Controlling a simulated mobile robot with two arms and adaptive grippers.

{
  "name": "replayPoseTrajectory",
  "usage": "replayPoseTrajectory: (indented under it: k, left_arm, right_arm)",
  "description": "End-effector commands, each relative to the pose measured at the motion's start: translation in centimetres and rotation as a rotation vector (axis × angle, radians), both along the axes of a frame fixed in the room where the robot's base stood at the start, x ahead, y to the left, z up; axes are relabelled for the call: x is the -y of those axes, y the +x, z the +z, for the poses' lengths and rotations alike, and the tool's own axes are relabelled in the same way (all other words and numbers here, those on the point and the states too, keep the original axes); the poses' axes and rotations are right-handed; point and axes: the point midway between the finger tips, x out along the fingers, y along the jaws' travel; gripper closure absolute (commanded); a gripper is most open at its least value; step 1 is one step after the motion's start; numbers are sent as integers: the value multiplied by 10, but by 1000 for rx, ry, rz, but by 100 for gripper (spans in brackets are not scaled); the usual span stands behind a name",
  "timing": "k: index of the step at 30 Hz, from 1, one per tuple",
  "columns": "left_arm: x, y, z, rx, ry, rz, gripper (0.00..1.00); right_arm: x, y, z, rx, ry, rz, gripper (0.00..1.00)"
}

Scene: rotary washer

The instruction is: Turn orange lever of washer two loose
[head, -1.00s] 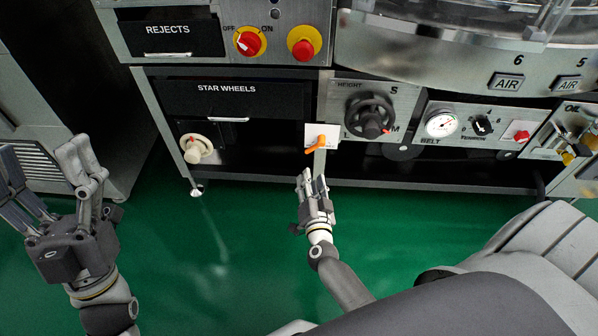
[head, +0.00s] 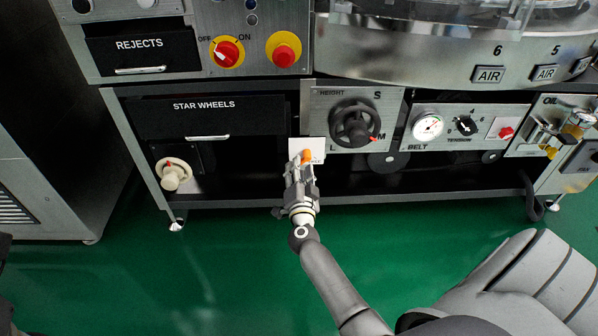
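The orange lever (head: 306,156) sits on a small white plate (head: 317,146) on the washer's lower frame, below and left of the black height handwheel (head: 355,124). My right gripper (head: 300,166) is right at the lever, with its fingers around or just in front of the lever's near end. The fingers hide part of the lever, and I cannot tell whether they are shut on it. My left gripper is out of the head view; only dark bits show at the lower left edge.
A cream knob (head: 173,175) is on the left under the star wheels drawer (head: 208,118). A belt gauge (head: 427,126) and tension dial (head: 465,125) are to the right. The green floor (head: 190,270) before the washer is clear.

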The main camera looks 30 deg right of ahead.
Motion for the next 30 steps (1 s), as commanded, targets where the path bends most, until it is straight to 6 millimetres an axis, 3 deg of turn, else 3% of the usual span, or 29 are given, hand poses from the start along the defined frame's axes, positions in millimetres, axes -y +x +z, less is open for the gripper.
replayPoseTrajectory:
  k: [4, 14, 22, 30]
  left_arm:
    - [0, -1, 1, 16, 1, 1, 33]
    - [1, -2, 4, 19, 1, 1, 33]
    - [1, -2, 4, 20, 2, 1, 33]
    - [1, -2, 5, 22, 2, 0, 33]
  right_arm:
    - [6, 11, -1, 1, 1, 0, 66]
    - [8, 13, 0, -1, 0, 1, 66]
    - [8, 13, 0, -1, 0, 1, 100]
    - [8, 13, 1, -4, -6, -1, 100]
